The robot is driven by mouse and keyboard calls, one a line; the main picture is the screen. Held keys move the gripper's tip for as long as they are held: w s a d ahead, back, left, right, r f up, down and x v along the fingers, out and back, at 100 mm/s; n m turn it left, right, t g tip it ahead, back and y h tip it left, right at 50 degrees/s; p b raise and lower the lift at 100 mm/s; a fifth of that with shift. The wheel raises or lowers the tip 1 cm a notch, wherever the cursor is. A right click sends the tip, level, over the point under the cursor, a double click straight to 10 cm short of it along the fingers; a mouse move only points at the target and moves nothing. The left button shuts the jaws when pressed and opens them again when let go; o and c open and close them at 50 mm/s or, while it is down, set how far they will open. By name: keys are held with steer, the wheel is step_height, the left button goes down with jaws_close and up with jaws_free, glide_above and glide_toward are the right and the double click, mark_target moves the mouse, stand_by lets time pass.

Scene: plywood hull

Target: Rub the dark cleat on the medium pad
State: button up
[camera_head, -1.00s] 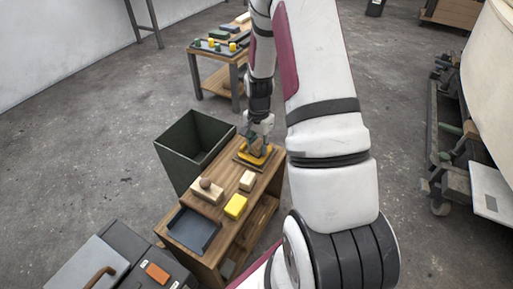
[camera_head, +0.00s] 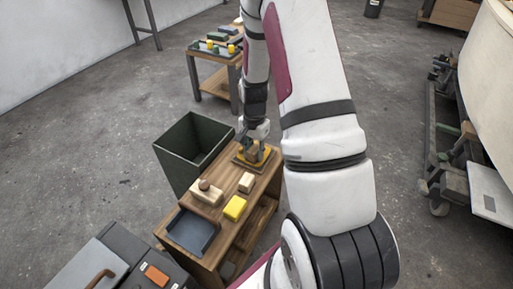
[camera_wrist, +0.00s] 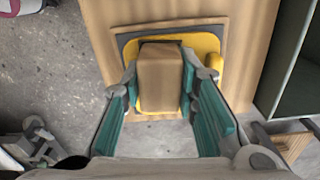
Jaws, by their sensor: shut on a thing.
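My gripper (camera_wrist: 160,105) is shut on a brown wooden block, the dark cleat (camera_wrist: 160,75), with one finger on each side. The cleat is over a yellow pad (camera_wrist: 207,45), and the wrist view does not show clearly whether they touch. The pad lies on a dark grey plate (camera_wrist: 127,38) on a wooden board. In the head view my gripper (camera_head: 250,145) is low over the yellow pad (camera_head: 241,157) at the far end of the wooden bench (camera_head: 222,238). The cleat is small and partly hidden there.
A pale block (camera_head: 246,182), a yellow block (camera_head: 234,208), a light block with a brown knob (camera_head: 206,194) and a dark tray (camera_head: 185,234) share the bench. A dark green bin (camera_head: 178,165) stands left of it. Another table (camera_head: 213,60) with coloured parts is behind.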

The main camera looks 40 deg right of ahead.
steer(key=shift+w+d+f, duration=0.1)
steer(key=shift+w+d, duration=0.2)
steer(key=shift+d, duration=0.55)
steer(key=shift+w+d+f, duration=0.1)
steer(key=shift+w+d, duration=0.2)
steer(key=shift+d, duration=0.5)
steer(key=shift+s+a+r, duration=0.1)
steer(key=shift+s+a, duration=0.25)
steer(key=shift+a, duration=0.5)
steer(key=shift+s+a+r, duration=0.1)
steer(key=shift+s+a, duration=0.2)
steer(key=shift+a, duration=0.55)
steer(key=shift+w+d, duration=0.35)
steer(key=shift+d, duration=0.55)
steer(key=shift+w+d, duration=0.3)
steer(key=shift+d, duration=0.55)
steer(key=shift+s+a+f, duration=0.1)
steer(key=shift+s+a, duration=0.2)
steer(key=shift+a, duration=0.55)
steer(key=shift+s+a, duration=0.3)
steer(key=shift+a, duration=0.55)
steer(key=shift+w+d, duration=0.35)
steer(key=shift+d, duration=0.5)
steer(key=shift+w+d, duration=0.3)
steer(key=shift+d, duration=0.55)
step_height(320, 180, up, 7)
steer(key=p, duration=0.5)
